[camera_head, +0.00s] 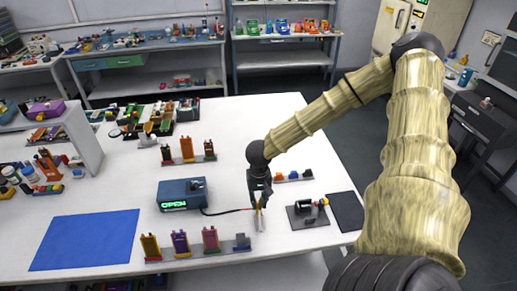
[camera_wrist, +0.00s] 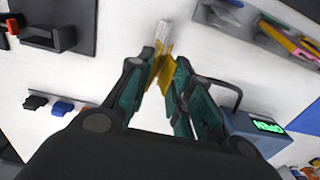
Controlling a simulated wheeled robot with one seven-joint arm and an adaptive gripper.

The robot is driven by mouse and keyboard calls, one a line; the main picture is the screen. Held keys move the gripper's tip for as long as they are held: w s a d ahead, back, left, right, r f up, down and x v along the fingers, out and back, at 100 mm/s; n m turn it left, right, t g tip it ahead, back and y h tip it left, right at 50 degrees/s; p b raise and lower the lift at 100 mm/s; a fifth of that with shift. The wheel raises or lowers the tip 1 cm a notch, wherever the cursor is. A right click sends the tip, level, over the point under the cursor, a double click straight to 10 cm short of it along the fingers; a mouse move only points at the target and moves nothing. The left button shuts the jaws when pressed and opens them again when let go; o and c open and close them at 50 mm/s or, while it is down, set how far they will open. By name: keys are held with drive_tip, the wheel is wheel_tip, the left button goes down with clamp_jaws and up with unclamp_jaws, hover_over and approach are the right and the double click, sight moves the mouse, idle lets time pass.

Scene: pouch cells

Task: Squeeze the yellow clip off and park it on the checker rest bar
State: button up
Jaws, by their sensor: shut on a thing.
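My gripper (camera_head: 260,203) points down at the table and is shut on the yellow clip (camera_wrist: 163,74), which sits between the teal fingers in the wrist view. A pale metallic piece (camera_wrist: 163,36) extends from the clip's far end; I cannot tell whether it is the clip's own tip or something it grips. The checker is a blue box (camera_head: 186,196) with a green "OPEN" display, left of my gripper. A dark lead (camera_head: 228,211) runs from it towards the clip. The box also shows in the wrist view (camera_wrist: 264,136). I cannot clearly make out the rest bar.
A rack (camera_head: 242,243) with orange, purple and magenta pouches stands at the front edge. Another rack (camera_head: 188,160) stands behind the checker. A dark plate (camera_head: 299,216) with a cylindrical part lies right of my gripper. A blue mat (camera_head: 85,240) is clear at left.

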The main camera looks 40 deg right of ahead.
drive_tip(key=shift+f, duration=0.9)
idle(0.3)
drive_tip(key=o, duration=1)
drive_tip(key=shift+o, duration=0.4)
drive_tip(key=shift+o, duration=1.2)
drive_tip(key=shift+r, duration=0.1)
drive_tip(key=shift+r+p, duration=0.7)
drive_tip(key=shift+r, duration=0.6)
wheel_tip(320, 180, up, 8)
drive_tip(key=shift+r, duration=0.15)
